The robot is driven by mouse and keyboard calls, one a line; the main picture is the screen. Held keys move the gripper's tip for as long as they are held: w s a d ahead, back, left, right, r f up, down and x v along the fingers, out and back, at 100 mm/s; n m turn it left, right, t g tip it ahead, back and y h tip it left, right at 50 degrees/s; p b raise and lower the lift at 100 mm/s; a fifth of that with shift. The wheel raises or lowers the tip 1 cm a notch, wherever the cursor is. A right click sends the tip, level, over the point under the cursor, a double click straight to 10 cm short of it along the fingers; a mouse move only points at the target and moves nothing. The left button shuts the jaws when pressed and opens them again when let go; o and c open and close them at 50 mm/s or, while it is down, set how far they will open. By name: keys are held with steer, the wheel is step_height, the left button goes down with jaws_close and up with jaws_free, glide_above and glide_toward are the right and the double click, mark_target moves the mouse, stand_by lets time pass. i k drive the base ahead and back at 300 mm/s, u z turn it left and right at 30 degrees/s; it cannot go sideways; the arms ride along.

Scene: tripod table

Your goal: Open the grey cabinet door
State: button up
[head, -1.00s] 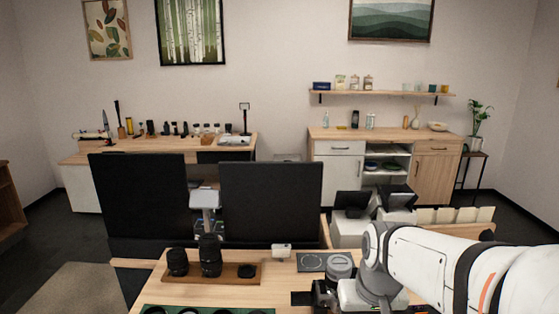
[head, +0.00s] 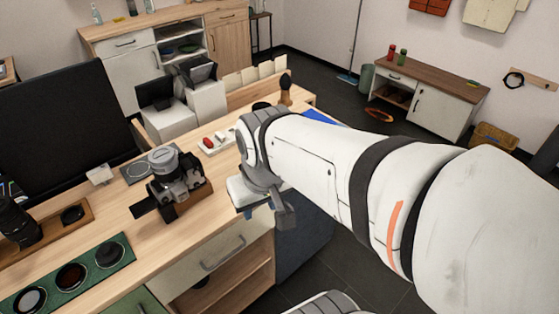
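No door in the head view is plainly the only grey one. A pale grey-white door (head: 435,112) with a dark upright handle is shut on the low cabinet at the far right. Another pale door (head: 134,75) is shut under a drawer on the back cabinet. My gripper (head: 268,212) is at the end of my arm, by the front edge of the near desk, well apart from both doors. Its fingers are mostly hidden or too small, so I cannot tell whether it is open.
The near desk (head: 108,205) holds a camera (head: 176,180), lenses and a green filter tray (head: 75,272).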

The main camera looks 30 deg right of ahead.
mark_target(316, 228)
steer(key=z, duration=0.75)
steer(key=k, duration=0.45)
steer(key=z, duration=0.05)
steer(key=i, duration=0.4)
steer(key=u, duration=0.1)
